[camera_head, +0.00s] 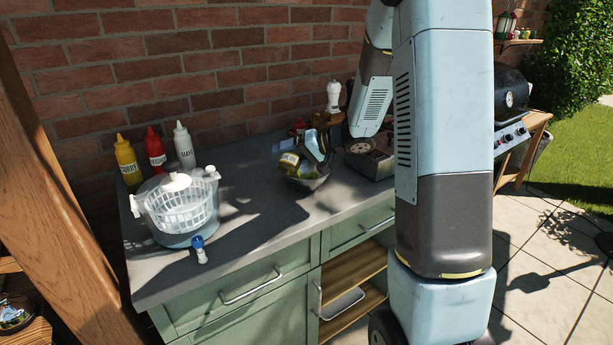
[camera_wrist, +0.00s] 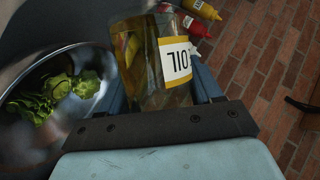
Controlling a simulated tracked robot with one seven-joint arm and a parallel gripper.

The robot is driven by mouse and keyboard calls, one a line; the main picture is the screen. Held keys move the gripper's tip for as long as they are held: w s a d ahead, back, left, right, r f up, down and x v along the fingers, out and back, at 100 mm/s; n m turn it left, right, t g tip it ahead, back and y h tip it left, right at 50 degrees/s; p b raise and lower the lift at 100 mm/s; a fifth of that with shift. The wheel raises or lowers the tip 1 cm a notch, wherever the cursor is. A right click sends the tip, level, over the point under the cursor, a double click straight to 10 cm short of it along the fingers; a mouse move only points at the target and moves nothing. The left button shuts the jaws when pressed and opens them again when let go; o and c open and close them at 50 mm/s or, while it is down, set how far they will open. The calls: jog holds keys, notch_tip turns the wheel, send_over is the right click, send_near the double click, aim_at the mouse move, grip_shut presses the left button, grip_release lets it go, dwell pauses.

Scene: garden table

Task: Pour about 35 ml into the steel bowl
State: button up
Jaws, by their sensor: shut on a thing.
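The steel bowl (camera_head: 308,182) stands on the grey counter near the middle of the head view, with green leaves in it. In the wrist view the bowl (camera_wrist: 22,75) fills the left side, its leaves inside. My gripper (camera_head: 306,153) is shut on a jar or bottle (camera_head: 289,163) with a pale label, held tilted above the bowl. In the wrist view the bottle (camera_wrist: 140,55) sits between my fingers, its label reading OIL, with yellowish liquid and darker pieces inside. I cannot tell whether liquid is leaving its mouth.
A dark tray (camera_head: 372,165) and a white mill (camera_head: 333,97) are to the right. The counter's front middle (camera_head: 260,235) is clear.

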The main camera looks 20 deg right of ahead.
jog(key=shift+w+d+r+n, duration=0.1)
jog(key=shift+r+n, duration=0.2)
jog(key=shift+n, duration=0.2)
jog(key=shift+r+n+t+h+b, duration=0.15)
jog(key=shift+n+t+h+b, duration=0.25)
jog(key=shift+n+t+h, duration=0.15)
jog(key=shift+s+a+r+n+t+h+b, duration=0.1)
jog(key=shift+s+a+n+t+h+b, duration=0.15)
jog(key=shift+n, duration=0.25)
jog(key=shift+s+a+r+n+t+h+b, duration=0.15)
jog(key=shift+n+t+h, duration=0.15)
jog(key=shift+n, duration=0.15)
jog(key=shift+s+a+f+n+t+h+b, duration=0.2)
jog(key=shift+n+t+h+b, duration=0.2)
jog(key=shift+n, duration=0.25)
jog(key=shift+s+a+f+n+t+h+b, duration=0.1)
jog(key=shift+s+a+n+t+h+b, duration=0.2)
jog(key=shift+n, duration=0.35)
jog(key=shift+w+d+t, duration=0.1)
jog(key=shift+w+t, duration=0.05)
jog(key=shift+t, duration=0.15)
